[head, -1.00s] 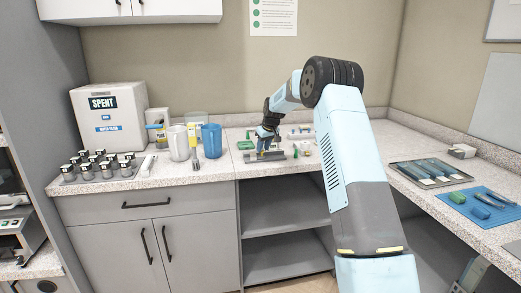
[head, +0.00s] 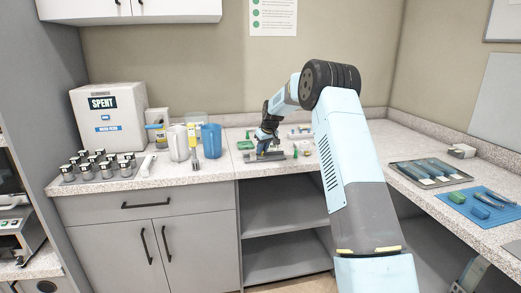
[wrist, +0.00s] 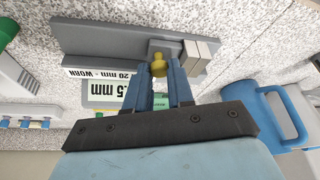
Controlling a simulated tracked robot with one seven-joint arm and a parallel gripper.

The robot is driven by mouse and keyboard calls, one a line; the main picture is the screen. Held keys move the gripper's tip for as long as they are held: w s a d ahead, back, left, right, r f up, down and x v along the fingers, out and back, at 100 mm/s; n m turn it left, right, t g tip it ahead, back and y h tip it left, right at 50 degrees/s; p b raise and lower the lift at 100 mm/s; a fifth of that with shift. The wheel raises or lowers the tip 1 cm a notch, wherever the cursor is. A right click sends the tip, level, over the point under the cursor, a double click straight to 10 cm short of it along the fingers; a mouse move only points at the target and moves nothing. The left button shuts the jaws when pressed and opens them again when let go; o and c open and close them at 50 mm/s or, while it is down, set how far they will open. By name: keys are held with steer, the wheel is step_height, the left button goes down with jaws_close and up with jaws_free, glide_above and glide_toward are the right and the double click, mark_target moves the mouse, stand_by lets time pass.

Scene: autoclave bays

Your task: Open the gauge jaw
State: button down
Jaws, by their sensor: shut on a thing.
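The gauge (head: 277,157) lies on the counter as a long grey bar. It shows close up and upside down in the wrist view (wrist: 95,40). A yellow knob (wrist: 160,59) sits on its grey sliding part. Two pale jaw blocks (wrist: 198,56) stand close side by side right of the knob, with only a thin line between them. A label reading "20 mm - WORN" (wrist: 98,73) and a display ending in ".5 mm" (wrist: 115,99), partly hidden by a finger, are beside the bar. My gripper (wrist: 161,69) is shut on the yellow knob; it also shows in the head view (head: 264,147).
A blue mug (head: 211,141) and a white jug (head: 178,142) stand left of the gauge. A green item (head: 246,145) lies behind it, and a small green-tipped piece (head: 295,152) stands to its right. A tray of tools (head: 430,173) lies on the right counter.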

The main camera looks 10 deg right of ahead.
mark_target(273, 158)
steer(key=d, duration=0.5)
stand_by(0.3)
steer(key=c, duration=1.3)
jaws_free()
steer(key=shift+o, duration=0.2)
steer(key=shift+d+r, duration=0.1)
steer(key=v, duration=1.3)
steer(key=shift+s+r, duration=0.15)
steer(key=shift+s, duration=0.05)
